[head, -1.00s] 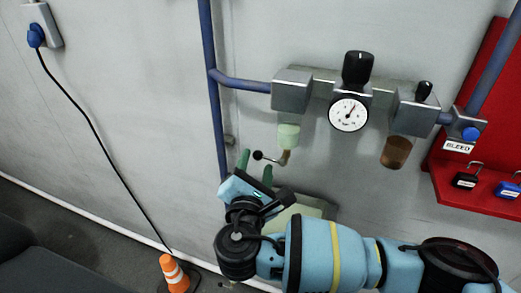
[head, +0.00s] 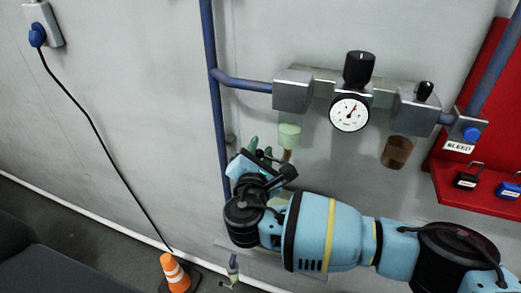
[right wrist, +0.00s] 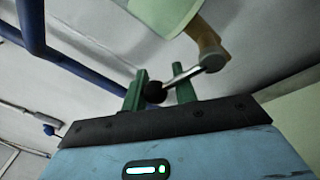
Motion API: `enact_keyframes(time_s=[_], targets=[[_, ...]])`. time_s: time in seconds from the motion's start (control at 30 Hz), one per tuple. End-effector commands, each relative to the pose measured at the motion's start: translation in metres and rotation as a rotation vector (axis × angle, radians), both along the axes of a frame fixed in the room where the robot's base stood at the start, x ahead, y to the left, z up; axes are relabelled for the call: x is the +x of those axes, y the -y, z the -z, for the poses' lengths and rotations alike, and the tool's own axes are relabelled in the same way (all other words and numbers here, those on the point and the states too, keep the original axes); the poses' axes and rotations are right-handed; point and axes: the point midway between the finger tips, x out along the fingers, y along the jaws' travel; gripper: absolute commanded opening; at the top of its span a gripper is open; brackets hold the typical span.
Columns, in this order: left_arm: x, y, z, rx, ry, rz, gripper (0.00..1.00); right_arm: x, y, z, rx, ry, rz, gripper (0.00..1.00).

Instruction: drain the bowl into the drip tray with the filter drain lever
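The pale green filter bowl (head: 289,134) hangs under the left metal block on the wall. Its brownish drain stem (right wrist: 205,38) shows in the right wrist view, with the grey drain lever (right wrist: 188,74) ending in a black ball knob (right wrist: 155,93). The knob also shows in the head view (head: 260,154). My right gripper (head: 261,148) is open at the lever. In the right wrist view its two green fingers (right wrist: 162,80) stand apart with the knob between them, nearer the left finger. I cannot tell whether they touch. The drip tray is mostly hidden behind my right arm. My left gripper is out of view.
A blue pipe (head: 215,100) runs down just left of the bowl. A gauge (head: 349,113) and a brown bowl (head: 397,152) are to the right. A red board (head: 480,195) with padlocks stands at far right. An orange cone (head: 174,271) is on the floor.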

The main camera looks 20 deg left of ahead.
Motion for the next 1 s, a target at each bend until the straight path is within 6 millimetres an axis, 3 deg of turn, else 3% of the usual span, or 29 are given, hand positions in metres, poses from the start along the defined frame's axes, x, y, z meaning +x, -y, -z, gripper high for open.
enact_keyframes(time_s=[0.1, 0.57, 1.0], targets=[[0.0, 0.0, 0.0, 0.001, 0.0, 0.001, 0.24, 0.0, 0.0, -0.001, -0.001, 0.002, 0.002, 0.04], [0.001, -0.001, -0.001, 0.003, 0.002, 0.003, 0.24, 0.001, 0.002, -0.005, 0.043, 0.008, 0.006, 0.03], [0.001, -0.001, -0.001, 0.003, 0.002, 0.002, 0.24, 0.001, 0.008, -0.021, 0.338, 0.017, 0.01, 0.03]])
